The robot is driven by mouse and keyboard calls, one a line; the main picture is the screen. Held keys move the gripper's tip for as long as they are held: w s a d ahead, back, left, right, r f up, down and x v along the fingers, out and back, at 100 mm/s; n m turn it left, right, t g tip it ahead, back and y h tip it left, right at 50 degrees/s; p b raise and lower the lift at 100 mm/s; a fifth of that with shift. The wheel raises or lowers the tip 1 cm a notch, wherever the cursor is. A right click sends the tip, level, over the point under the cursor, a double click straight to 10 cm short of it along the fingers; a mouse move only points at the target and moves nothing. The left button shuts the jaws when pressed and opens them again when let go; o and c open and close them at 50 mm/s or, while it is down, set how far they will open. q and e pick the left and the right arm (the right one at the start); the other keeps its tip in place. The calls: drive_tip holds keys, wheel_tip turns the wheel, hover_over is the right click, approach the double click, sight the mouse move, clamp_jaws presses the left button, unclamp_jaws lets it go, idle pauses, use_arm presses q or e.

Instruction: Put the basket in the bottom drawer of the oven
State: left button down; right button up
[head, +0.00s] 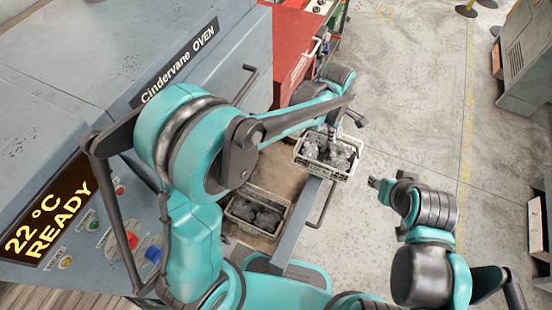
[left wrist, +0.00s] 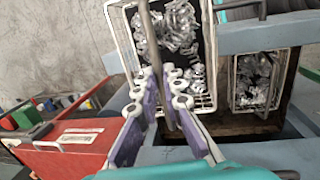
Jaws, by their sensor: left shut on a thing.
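The bottom drawer (head: 284,172) of the oven (head: 90,75) is pulled out. The held basket overlaps the far end of the drawer front in the head view; its height above it is unclear. My right gripper (head: 374,182) is right of the drawer, apart from the basket; its jaws are too small to read.
A second, similar basket (head: 232,214) sits inside the drawer at its near end; it also shows in the left wrist view (left wrist: 235,104). Bare drawer floor lies beyond it. A red cabinet (head: 290,50) stands behind the oven.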

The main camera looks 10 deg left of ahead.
use_arm(q)
drive_tip(key=w+a+b, duration=0.2)
drive_tip(key=w+a, duration=0.1)
drive_tip(key=a, duration=1.3)
wheel_tip(320, 180, down, 18)
drive_tip(key=b, duration=0.5)
drive_tip(key=shift+d, duration=0.25)
drive_tip(key=shift+f, duration=0.15)
drive_tip(key=c, duration=1.8)
unclamp_jaws()
drive_tip(key=shift+c, duration=0.2)
drive_tip(key=shift+o, duration=1)
